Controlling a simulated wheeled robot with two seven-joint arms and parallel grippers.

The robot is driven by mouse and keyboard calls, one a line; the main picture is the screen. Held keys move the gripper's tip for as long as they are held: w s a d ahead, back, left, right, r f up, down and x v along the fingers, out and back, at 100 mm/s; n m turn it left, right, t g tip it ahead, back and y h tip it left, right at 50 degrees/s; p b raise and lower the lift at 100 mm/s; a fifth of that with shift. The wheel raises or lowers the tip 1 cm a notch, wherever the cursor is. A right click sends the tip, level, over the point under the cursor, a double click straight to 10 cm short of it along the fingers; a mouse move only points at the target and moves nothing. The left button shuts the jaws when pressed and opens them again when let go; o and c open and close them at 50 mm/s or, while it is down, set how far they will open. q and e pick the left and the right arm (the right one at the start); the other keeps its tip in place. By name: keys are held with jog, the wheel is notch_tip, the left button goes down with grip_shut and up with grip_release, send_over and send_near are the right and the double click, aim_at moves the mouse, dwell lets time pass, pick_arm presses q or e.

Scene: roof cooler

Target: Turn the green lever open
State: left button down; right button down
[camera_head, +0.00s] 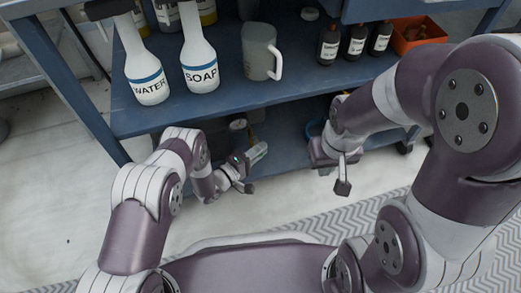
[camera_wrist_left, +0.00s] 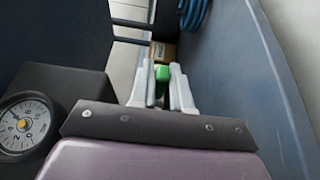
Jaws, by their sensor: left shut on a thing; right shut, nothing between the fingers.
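The green lever (camera_wrist_left: 162,73) shows in the left wrist view as a small green piece between the fingertips of my left gripper (camera_wrist_left: 164,92). The gripper is shut on it. The fingers hide most of the lever, so its angle is unclear. In the head view my left gripper (camera_head: 247,168) is low at the front of the lower shelf, and the lever cannot be made out there. My right gripper (camera_head: 342,184) is shut and empty, apart from things, in front of the shelf to the right.
A round gauge (camera_wrist_left: 24,124) sits left of my left gripper in its wrist view. A blue coiled hose (camera_wrist_left: 194,14) and a brown box (camera_wrist_left: 161,51) lie beyond. The upper shelf (camera_head: 225,104) holds a water bottle (camera_head: 148,82), soap bottle (camera_head: 200,68), grey jug (camera_head: 259,50) and dark bottles (camera_head: 329,42).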

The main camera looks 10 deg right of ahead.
pick_arm(q)
jog(key=c, duration=1.2)
grip_release()
jog(key=shift+o, duration=0.2)
jog(key=shift+s+a+r+p, duration=0.1)
jog(key=shift+s+a+p, duration=0.1)
jog(key=shift+a+p, duration=0.15)
jog(key=p+v, duration=0.5)
jog(key=v, duration=0.7)
